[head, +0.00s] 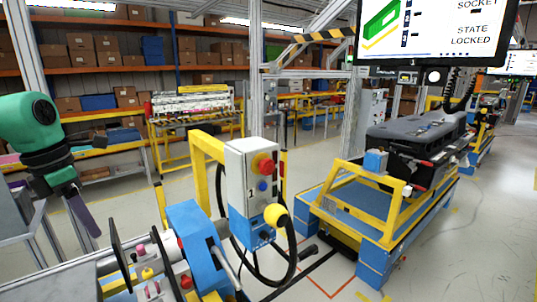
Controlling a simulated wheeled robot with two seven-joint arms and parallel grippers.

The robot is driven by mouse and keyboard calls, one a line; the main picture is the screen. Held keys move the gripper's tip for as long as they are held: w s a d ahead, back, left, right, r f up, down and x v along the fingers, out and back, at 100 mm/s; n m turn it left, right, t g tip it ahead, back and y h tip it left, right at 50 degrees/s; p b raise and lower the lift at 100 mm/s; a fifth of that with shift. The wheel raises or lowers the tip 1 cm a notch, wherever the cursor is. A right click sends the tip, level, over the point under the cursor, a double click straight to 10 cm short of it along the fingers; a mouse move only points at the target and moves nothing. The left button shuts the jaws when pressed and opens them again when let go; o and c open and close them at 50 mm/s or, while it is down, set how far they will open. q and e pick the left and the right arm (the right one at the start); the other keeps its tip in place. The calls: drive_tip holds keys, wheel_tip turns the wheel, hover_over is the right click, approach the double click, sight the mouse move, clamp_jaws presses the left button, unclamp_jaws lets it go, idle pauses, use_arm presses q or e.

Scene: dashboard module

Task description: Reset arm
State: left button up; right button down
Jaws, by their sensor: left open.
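My left arm, green with a black wrist, comes in at the left edge. Its gripper (84,214) points down to the right, with a purple finger showing. It is open and I see nothing between its fingers. It is in free air, apart from the fixture at the bottom. My right gripper is not in view. A dark dashboard module (415,130) rests on a yellow and blue cart (400,222) at the right, far from my left gripper. A screen (432,30) at the top shows "SOCKET" and "STATE LOCKED".
A white control box (252,165) with red and blue buttons and a yellow plug-like part stands mid-view on a yellow frame. A blue fixture block (196,240) and small parts sit at the bottom. Shelves (110,15) of boxes line the back. Grey floor (480,240) is open at right.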

use_arm(q)
drive_tip(key=w+f+n+t, duration=0.3)
drive_tip(key=f+n+t, duration=0.3)
drive_tip(key=f+n, duration=0.5)
drive_tip(key=w+f+n+t, duration=0.4)
drive_tip(key=f+n+t, duration=0.2)
drive_tip(key=f+n, duration=0.55)
drive_tip(key=s+d+f+n+g+y, duration=0.3)
drive_tip(key=s+f+n+g+y, duration=0.15)
drive_tip(key=s+f+n, duration=0.8)
drive_tip(key=s+d+n+g+h, duration=0.4)
drive_tip(key=s+d+n+g, duration=0.2)
drive_tip(key=s+d, duration=0.35)
drive_tip(key=s+f+b, duration=0.3)
drive_tip(key=f+b, duration=0.3)
drive_tip(key=f, duration=2.4)
drive_tip(key=s+a+f+g+b, duration=0.1)
drive_tip(key=s+f+b, duration=0.1)
drive_tip(key=s+f, duration=0.6)
drive_tip(key=s+a+f+g+b, duration=0.1)
drive_tip(key=s+a+f+b, duration=0.1)
drive_tip(key=s+f, duration=0.6)
wheel_tip(320, 180, down, 2)
drive_tip(key=shift+s+a+f+y, duration=0.1)
drive_tip(key=shift+s+a+y, duration=0.15)
drive_tip(key=shift+a+y, duration=0.1)
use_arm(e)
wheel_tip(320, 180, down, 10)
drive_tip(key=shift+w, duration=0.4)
